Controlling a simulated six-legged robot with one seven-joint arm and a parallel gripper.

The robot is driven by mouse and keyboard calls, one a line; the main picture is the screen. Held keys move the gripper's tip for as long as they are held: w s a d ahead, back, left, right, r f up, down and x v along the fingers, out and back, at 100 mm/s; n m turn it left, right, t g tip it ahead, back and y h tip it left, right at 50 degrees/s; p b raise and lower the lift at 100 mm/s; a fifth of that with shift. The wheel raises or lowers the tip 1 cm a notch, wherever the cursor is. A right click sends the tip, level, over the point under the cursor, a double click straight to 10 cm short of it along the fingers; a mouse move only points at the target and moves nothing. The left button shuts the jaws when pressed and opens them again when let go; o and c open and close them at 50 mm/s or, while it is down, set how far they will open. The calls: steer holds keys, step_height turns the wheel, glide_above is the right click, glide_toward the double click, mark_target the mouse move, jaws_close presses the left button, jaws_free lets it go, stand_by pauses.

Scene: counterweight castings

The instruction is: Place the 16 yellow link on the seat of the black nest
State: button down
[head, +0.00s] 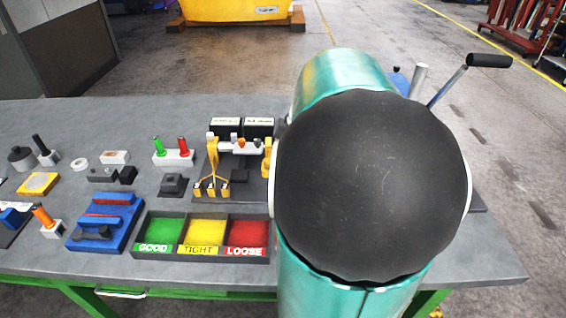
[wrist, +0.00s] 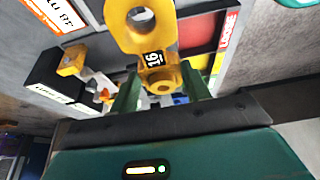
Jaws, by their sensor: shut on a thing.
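The yellow link marked 16 (wrist: 155,38) is in the wrist view, with a large ring at the top and a smaller ring at the bottom. My gripper (wrist: 160,92) is shut on it near the small ring, between two green fingers. In the head view my gripper and the link are hidden behind my arm. A small black block with a raised top (head: 173,184) on the bench looks like the black nest, but I cannot be sure. I see no link on it.
A tray (head: 204,256) with green, yellow and red bays marked GOOD, TIGHT and LOOSE lies at the bench front. Behind it stands a rack with yellow pieces (head: 212,160). A blue fixture (head: 104,222) is left. My arm hides the bench's right side.

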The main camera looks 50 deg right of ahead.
steer(key=d+f, duration=0.2)
steer(key=s+d+f, duration=0.1)
steer(key=d+f, duration=0.1)
steer(key=d, duration=0.1)
steer(key=d+f, duration=0.2)
steer(key=d, duration=0.1)
steer(key=shift+s+f, duration=0.3)
steer(key=shift+f, duration=0.1)
steer(key=shift+d+f, duration=0.2)
steer(key=shift+f, duration=0.05)
steer(key=shift+d+f, duration=0.2)
steer(key=shift+f, duration=1.5)
steer(key=shift+f, duration=0.1)
steer(key=c, duration=0.7)
jaws_free()
